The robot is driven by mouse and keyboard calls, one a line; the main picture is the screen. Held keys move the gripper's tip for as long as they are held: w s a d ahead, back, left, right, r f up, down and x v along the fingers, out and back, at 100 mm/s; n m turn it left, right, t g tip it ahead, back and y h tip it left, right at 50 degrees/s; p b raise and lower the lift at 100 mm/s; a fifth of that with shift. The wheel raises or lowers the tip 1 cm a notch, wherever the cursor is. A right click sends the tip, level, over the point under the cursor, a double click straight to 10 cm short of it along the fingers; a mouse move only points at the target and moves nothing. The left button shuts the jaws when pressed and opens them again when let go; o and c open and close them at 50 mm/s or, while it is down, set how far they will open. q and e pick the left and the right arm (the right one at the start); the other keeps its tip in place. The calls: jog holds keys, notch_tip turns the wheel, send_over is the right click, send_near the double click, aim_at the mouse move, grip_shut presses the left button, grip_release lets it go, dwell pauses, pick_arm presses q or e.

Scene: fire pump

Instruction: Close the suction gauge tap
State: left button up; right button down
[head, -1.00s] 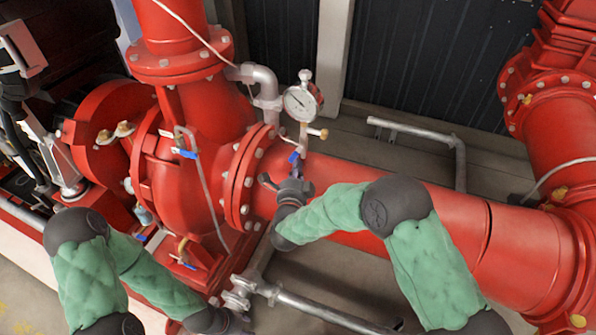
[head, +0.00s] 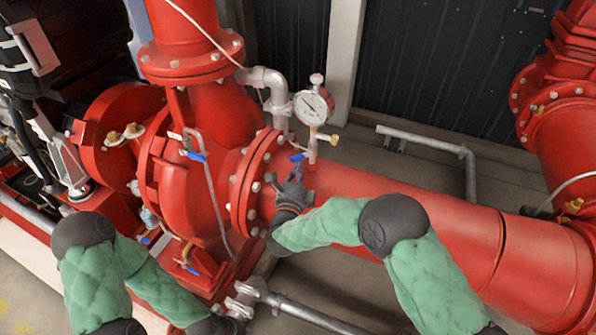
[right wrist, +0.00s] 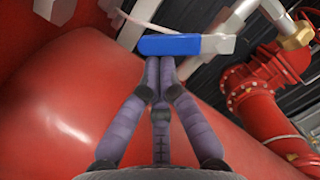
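The suction gauge (head: 312,106) has a white round dial and stands on a thin pipe above the red suction pipe (head: 420,220). Its tap has a blue lever (head: 298,157) low on that thin pipe, pointing left. In the right wrist view the blue lever (right wrist: 170,45) lies crosswise just beyond my fingertips. My right gripper (head: 294,176) is just below the lever. Its fingers (right wrist: 160,64) meet at the tips with nothing visible between them; whether they touch the lever is unclear. My left gripper (head: 228,326) is low in the head view, its fingers mostly hidden.
The red pump casing (head: 185,195) and bolted flange (head: 252,185) stand left of the tap. A brass-coloured fitting (head: 333,139) sticks out right of the gauge pipe. A grey pipe (head: 273,85) bends behind the gauge. A grey rail (head: 425,139) stands behind the suction pipe.

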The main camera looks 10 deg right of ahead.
jog(key=shift+w+a+r+m+h, duration=0.15)
jog(key=shift+a+r+m+h, duration=0.1)
jog(key=shift+m, duration=0.6)
jog(key=shift+w+a+r+m+h, duration=0.2)
jog(key=shift+a+m, duration=0.1)
jog(key=shift+m, duration=0.5)
jog(key=shift+w+a+r+m+h, duration=0.15)
jog(key=shift+a+r+m+h, duration=0.1)
jog(key=shift+m, duration=0.6)
jog(key=shift+w+a+r, duration=0.15)
jog(key=shift+a+r, duration=0.05)
jog(key=shift+r, duration=0.1)
